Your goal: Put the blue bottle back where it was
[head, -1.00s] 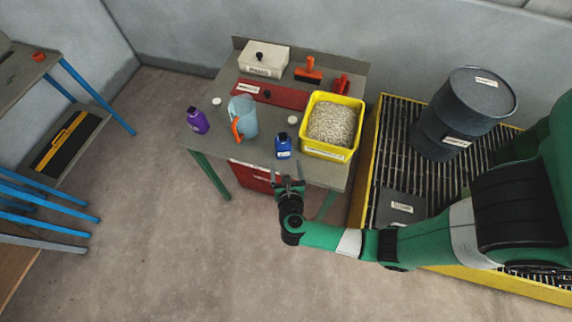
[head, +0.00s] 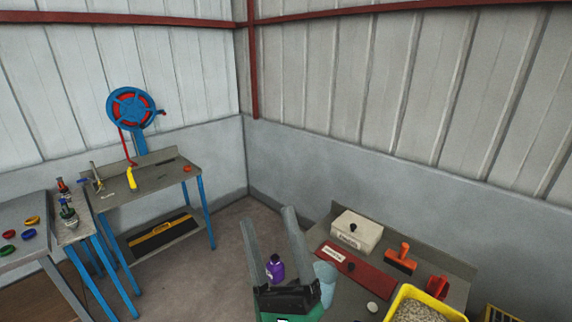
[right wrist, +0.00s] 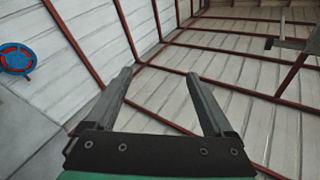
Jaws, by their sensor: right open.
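A purple bottle (head: 276,268) stands on the table and shows between the fingers of my right gripper (head: 268,216). That gripper is raised, pointing up and away, open and empty. In the right wrist view my right gripper (right wrist: 159,73) has its fingers apart, with only wall and roof behind them. My left gripper is not in view.
The grey table (head: 440,262) carries a white box (head: 352,232), a red panel (head: 345,265), red-orange tools and a yellow bin (head: 400,298) of pale granules. A pale blue jug (head: 325,277) is partly hidden by my gripper. A blue hose reel (head: 131,108) stands at the left bench.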

